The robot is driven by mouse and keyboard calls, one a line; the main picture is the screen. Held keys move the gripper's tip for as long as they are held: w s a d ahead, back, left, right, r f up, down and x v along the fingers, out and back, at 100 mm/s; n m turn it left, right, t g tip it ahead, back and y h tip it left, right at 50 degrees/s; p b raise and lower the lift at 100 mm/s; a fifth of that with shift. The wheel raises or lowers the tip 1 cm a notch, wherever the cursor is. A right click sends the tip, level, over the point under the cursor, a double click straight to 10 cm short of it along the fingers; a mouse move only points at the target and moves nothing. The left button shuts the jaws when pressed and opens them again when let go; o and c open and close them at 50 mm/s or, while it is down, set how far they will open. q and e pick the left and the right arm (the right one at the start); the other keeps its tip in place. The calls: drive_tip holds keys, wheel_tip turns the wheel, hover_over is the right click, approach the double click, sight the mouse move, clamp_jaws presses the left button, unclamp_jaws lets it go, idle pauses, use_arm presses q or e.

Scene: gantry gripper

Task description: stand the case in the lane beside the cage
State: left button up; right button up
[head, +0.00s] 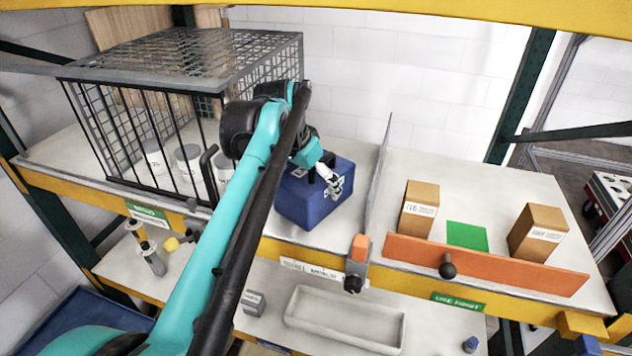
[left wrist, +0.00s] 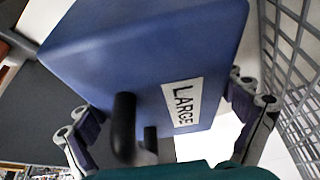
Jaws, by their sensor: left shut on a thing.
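The blue case (head: 306,205) is on the upper shelf, in the lane between the cage (head: 180,75) and a thin upright divider (head: 379,180). I cannot tell whether its base touches the shelf. My left gripper (head: 328,180) is shut on it from above. In the left wrist view, the case (left wrist: 150,50) shows a LARGE label and a black handle, with a finger of my left gripper (left wrist: 165,112) on each side. The cage's mesh (left wrist: 297,50) is close by at the right there. The arm hides part of the cage front. My right gripper is not in view.
Several white canisters (head: 188,160) stand inside the cage. Right of the divider, two brown boxes (head: 420,208) flank a green square (head: 466,236) behind an orange board (head: 485,265). A grey tray (head: 345,320) lies on the lower shelf.

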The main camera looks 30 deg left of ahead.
sight(307, 176)
use_arm(q)
drive_tip(key=o, duration=1.2)
drive_tip(key=shift+s+a, duration=0.1)
drive_tip(key=shift+s, duration=0.1)
drive_tip(key=shift+w+d, duration=0.2)
drive_tip(key=shift+w, duration=0.1)
drive_tip(key=shift+r, duration=0.1)
drive_tip(key=v, duration=0.6)
drive_tip(key=shift+s+b, duration=0.15)
drive_tip(key=shift+b, duration=0.25)
drive_tip(key=shift+s+a+r, duration=0.1)
drive_tip(key=shift+s+r, duration=0.1)
drive_tip(key=shift+r, duration=0.5)
